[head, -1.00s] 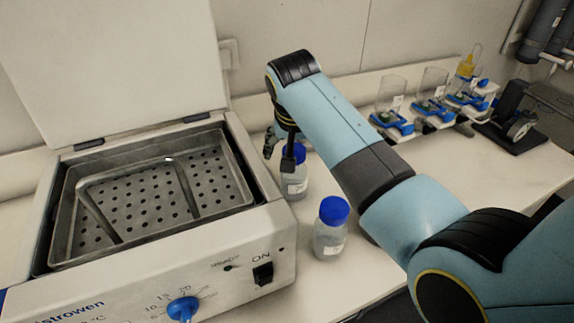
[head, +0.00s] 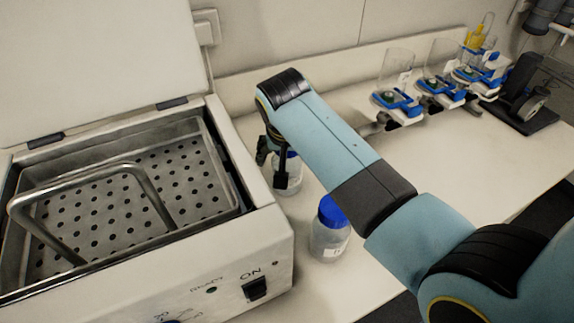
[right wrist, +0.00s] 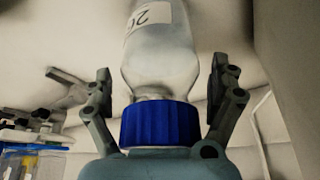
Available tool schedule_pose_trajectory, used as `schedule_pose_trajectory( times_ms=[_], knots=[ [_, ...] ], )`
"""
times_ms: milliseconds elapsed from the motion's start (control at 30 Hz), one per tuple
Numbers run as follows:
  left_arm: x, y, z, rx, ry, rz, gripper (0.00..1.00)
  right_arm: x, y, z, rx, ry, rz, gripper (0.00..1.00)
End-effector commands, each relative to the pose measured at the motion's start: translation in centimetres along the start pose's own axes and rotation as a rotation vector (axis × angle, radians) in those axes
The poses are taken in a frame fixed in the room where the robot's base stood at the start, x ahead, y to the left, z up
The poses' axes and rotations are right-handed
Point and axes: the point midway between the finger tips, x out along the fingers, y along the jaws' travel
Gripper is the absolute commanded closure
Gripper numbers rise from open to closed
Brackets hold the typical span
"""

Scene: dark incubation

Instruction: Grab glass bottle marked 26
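The glass bottle marked 26 (right wrist: 160,55) has a blue cap and a white label; in the right wrist view it appears cap-down between my right gripper's (right wrist: 161,70) fingers. A gap shows on both sides of the glass, so the fingers are open around it without touching. In the head view this bottle (head: 291,180) stands on the bench beside the bath, partly hidden by the gripper (head: 272,170). A second blue-capped bottle (head: 328,240) stands nearer, partly behind my right arm; its label is not readable. My left gripper is not in view.
An open water bath (head: 255,230) with a perforated metal tray (head: 150,190) stands close at left. Several blue-based glass holders (head: 400,105) line the wall at the back right. The white bench (head: 470,150) is clear in the right middle.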

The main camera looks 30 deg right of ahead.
Motion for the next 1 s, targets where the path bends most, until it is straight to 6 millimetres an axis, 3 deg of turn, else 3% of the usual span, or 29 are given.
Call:
schedule_pose_trajectory(
  times_ms=[33, 167, 567, 1000],
  knots=[
    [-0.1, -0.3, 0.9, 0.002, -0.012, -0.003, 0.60, -0.1, -0.1, -0.2, 0.001, 0.004, -0.002, 0.16],
    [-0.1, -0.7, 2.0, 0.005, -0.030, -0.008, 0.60, -0.1, -0.1, -0.2, 0.001, 0.005, -0.002, 0.33],
    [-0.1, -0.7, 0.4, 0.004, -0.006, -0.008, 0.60, -0.2, -0.1, -0.3, 0.001, 0.005, -0.002, 0.85],
    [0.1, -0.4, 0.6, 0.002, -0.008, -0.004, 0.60, -0.8, -0.1, -0.6, 0.002, 0.007, -0.003, 0.88]
  ],
)
